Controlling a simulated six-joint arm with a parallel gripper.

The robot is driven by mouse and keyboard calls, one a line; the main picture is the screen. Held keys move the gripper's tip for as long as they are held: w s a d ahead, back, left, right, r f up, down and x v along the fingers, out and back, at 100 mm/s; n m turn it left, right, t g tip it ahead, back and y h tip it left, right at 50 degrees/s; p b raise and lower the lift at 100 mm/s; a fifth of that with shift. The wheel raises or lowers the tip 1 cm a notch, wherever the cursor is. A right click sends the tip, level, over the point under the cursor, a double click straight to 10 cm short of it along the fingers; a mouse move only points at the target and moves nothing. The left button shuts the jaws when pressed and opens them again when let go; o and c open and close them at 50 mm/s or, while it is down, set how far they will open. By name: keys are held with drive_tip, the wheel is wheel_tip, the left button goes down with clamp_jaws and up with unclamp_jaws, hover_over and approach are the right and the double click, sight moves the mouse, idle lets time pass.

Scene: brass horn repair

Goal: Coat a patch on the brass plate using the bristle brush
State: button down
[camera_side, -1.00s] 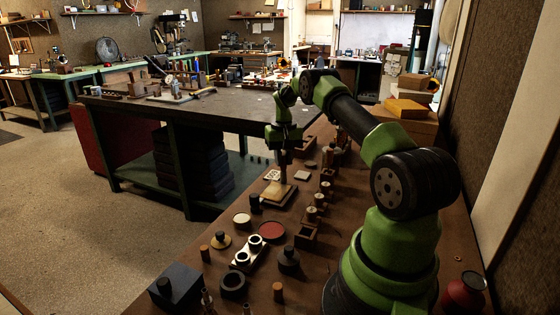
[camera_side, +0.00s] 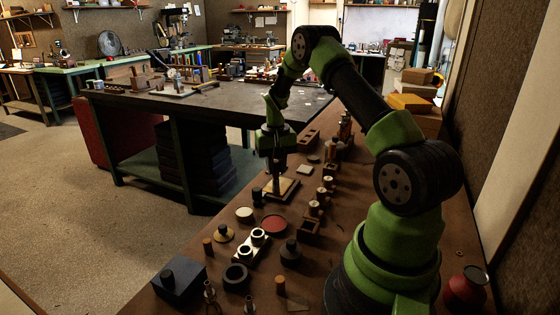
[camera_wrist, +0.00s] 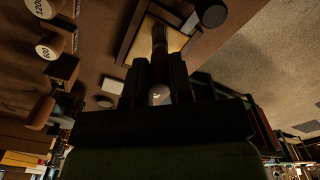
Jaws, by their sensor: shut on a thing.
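The brass plate (camera_side: 284,189) is a pale tan square in a dark-edged holder on the brown bench. It also shows in the wrist view (camera_wrist: 178,42), partly hidden. My gripper (camera_side: 277,163) points down over the left part of the plate. It is shut on the bristle brush (camera_side: 276,181), a dark upright stick; the brush also shows between the dark fingers in the wrist view (camera_wrist: 159,42). The brush's lower end is at or just above the plate; I cannot tell whether it touches. The bristles are too small and dark to make out.
A black cylinder (camera_side: 257,196) stands close to the plate's left side. Knobbed blocks (camera_side: 314,208) line its right. A red round pad (camera_side: 274,224), a white disc (camera_side: 244,214) and a two-ring holder (camera_side: 251,246) lie nearer. A pale square (camera_side: 304,170) lies behind.

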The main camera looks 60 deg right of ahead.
drive_tip(key=shift+a, duration=0.85)
wheel_tip(320, 180, up, 8)
drive_tip(key=shift+d, duration=0.1)
idle(0.6)
